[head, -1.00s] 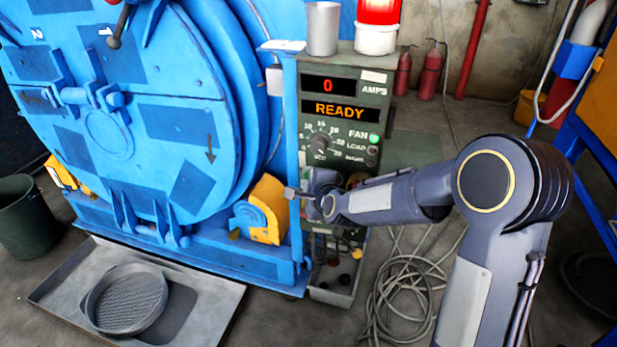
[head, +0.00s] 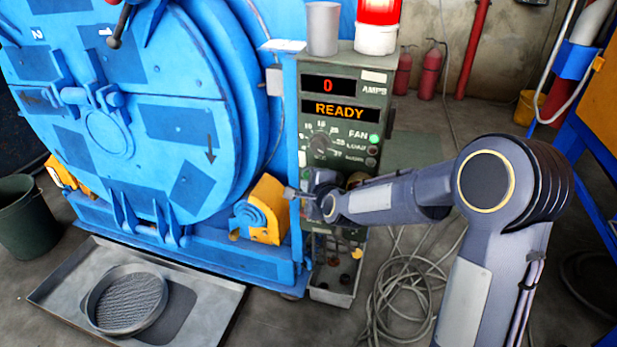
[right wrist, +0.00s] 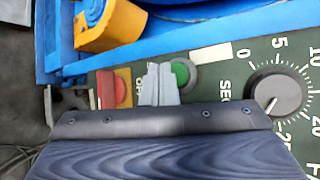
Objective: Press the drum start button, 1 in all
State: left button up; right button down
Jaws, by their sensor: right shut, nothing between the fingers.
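The green button (right wrist: 181,73) sits on the dark green control panel (right wrist: 210,70), with a grey ring around it. The tip of my right gripper (right wrist: 159,84) is right beside it and covers its left part in the right wrist view; I cannot tell whether they touch. The gripper is shut and empty. A red button (right wrist: 115,92) marked OFF is left of the gripper tip. My left gripper is not in view.
A black dial (right wrist: 274,94) is right of the green button. The displays read 0 AMPS and READY (head: 340,110), with a green lamp (head: 374,138) at FAN. The big blue drum (head: 110,130) stands left. A coiled cable (head: 400,295) lies on the floor.

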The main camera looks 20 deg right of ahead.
jog(key=shift+w, duration=0.1)
dwell(0.3)
jog(key=shift+w+d+b, duration=0.25)
jog(key=shift+b, duration=0.1)
